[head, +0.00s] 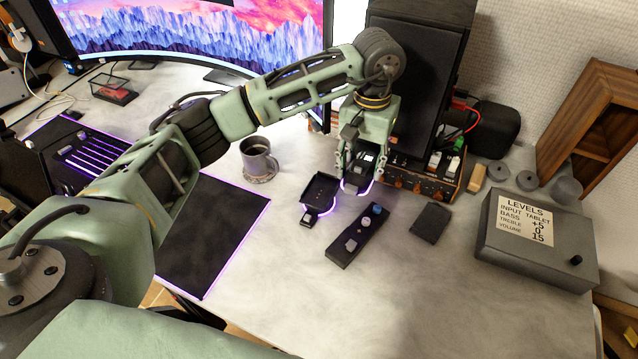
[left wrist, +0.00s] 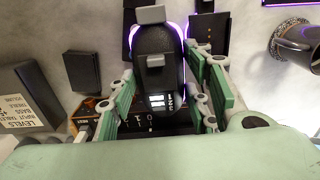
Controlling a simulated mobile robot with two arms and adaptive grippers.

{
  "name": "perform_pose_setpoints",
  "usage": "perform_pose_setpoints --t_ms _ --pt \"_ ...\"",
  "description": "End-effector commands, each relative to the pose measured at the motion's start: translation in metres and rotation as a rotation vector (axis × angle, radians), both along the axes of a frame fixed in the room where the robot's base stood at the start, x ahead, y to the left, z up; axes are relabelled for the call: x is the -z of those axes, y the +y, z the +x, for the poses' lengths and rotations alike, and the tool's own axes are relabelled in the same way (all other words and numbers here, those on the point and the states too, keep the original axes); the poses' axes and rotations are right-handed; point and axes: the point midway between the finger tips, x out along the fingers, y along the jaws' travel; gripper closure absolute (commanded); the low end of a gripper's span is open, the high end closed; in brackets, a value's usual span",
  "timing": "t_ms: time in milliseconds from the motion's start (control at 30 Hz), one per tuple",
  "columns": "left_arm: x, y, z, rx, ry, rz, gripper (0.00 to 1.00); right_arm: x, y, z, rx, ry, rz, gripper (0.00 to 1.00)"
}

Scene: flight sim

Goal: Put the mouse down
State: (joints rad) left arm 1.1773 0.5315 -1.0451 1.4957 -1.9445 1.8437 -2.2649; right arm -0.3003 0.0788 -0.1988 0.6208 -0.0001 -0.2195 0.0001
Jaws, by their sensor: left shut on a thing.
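My left gripper (head: 362,178) is shut on a black mouse (head: 364,162) with glowing purple edges, near the front of the black speaker. In the left wrist view the mouse (left wrist: 157,75) lies between the two green fingers of the gripper (left wrist: 168,85), with a grey wheel on top and small white markings at its near end. I cannot tell whether the mouse touches the desk. My right gripper is not in view.
A small black tray-like stand (head: 320,189) with purple light is left of the mouse. A control strip with knobs (head: 356,235), a dark flat block (head: 430,222), a mug (head: 258,158) and a grey LEVELS box (head: 530,250) are nearby. The front desk (head: 400,310) is clear.

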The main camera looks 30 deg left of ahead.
Motion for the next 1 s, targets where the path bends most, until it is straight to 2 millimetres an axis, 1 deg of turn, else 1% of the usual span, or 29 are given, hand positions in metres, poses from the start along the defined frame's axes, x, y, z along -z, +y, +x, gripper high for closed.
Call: perform_pose_setpoints --t_ms 33,200,300,400,500,633,900,1000 --pt "0.005 0.013 -0.004 -0.005 0.005 0.002 0.83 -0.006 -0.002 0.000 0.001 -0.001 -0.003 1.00" --pt "0.027 0.050 -0.014 -0.007 0.005 0.002 0.83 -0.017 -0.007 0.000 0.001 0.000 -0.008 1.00" --pt "0.039 0.069 -0.018 -0.006 0.003 0.001 0.83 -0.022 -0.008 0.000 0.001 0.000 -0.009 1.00" --pt "0.049 0.082 -0.021 -0.004 0.003 0.000 0.83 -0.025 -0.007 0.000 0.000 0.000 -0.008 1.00" --pt "0.054 0.090 -0.022 -0.003 0.000 0.000 0.83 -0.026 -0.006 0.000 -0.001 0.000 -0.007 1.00" --pt "0.060 0.092 -0.023 -0.003 0.001 0.000 0.83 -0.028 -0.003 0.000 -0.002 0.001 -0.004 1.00" --pt "0.094 0.091 -0.023 -0.003 0.002 -0.001 0.83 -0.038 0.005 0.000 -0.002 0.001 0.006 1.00" --pt "0.096 0.091 -0.022 -0.002 -0.001 0.000 0.83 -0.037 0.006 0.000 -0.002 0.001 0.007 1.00"
